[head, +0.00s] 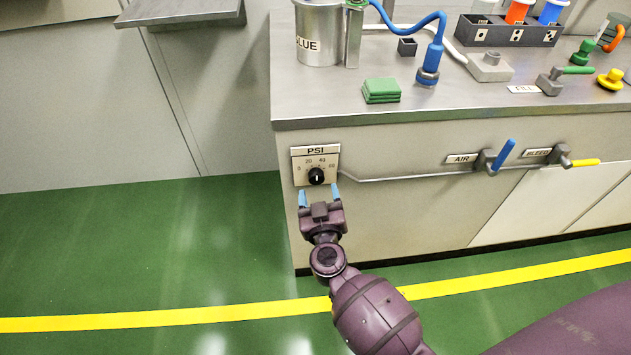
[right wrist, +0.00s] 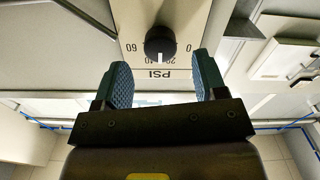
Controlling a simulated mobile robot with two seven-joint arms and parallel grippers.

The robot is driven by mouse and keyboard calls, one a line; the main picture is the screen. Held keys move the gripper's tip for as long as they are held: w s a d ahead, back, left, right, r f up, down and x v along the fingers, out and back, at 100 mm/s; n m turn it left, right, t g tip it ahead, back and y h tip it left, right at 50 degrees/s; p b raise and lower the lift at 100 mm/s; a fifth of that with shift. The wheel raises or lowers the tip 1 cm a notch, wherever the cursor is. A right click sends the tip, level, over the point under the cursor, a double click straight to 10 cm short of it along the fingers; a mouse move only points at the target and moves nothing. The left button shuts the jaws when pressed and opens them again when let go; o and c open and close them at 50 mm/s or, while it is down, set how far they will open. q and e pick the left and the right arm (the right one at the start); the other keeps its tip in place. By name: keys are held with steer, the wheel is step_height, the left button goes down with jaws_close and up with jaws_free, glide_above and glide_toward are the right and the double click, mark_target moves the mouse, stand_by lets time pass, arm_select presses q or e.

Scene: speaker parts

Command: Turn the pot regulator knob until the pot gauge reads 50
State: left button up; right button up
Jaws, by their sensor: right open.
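The black regulator knob (head: 316,176) sits on a pale PSI plate (head: 301,153) on the cabinet front, with a scale marked 0, 20, 40 and 60. The knob also shows in the right wrist view (right wrist: 160,44); its white pointer line stands between 20 and 40. My right gripper (head: 318,194) is open in front of the plate. In the right wrist view its blue fingers (right wrist: 163,80) are spread, one toward each side of the knob, apart from it. A steel pot (head: 320,35) labelled GLUE stands on the counter above. No separate pot gauge face shows. My left gripper is out of view.
AIR (head: 496,158) and BLEED (head: 566,157) valves with blue and yellow handles are to the right on a pipe. The counter (head: 320,110) holds a green cloth stack (head: 381,90) and a blue hose tool (head: 430,65). The floor to the left is clear.

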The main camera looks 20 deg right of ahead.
mark_target(317, 181)
steer(key=x, duration=0.3)
steer(key=shift+w+d+f+b, duration=0.1)
steer(key=shift+f+b, duration=0.05)
steer(key=shift+b, duration=0.15)
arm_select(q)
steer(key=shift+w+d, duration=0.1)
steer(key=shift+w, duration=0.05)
arm_select(e)
steer(key=shift+w+d, duration=0.15)
steer(key=shift+w, duration=0.35)
steer(key=shift+c, duration=0.4)
steer(key=c, duration=0.8)
steer(key=shift+c, duration=0.2)
